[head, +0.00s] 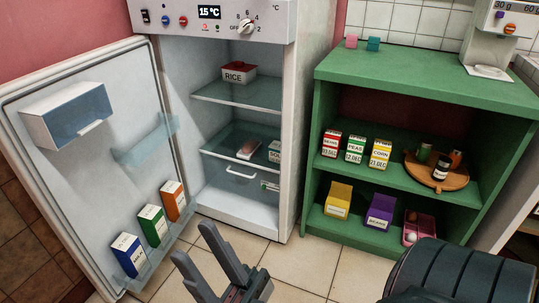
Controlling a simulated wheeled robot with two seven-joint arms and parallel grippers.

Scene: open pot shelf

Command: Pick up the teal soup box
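A small box with a label that seems to start "SO" (274,152) stands on the middle glass shelf inside the open fridge, at the right side. It is partly cut off by the fridge's right wall, and its teal colour is hard to make out; it is probably the teal soup box. My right gripper (194,241) is in front of the fridge, low in the picture. Its two grey fingers are apart with nothing between them, clear of the box. My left gripper is not in view.
The fridge door (95,150) hangs open at left, with blue, green and orange cartons in its lower rack. A brown-pink item (249,149) lies left of the box. A rice container (238,73) is above. A green shelf (420,86) with boxes stands right.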

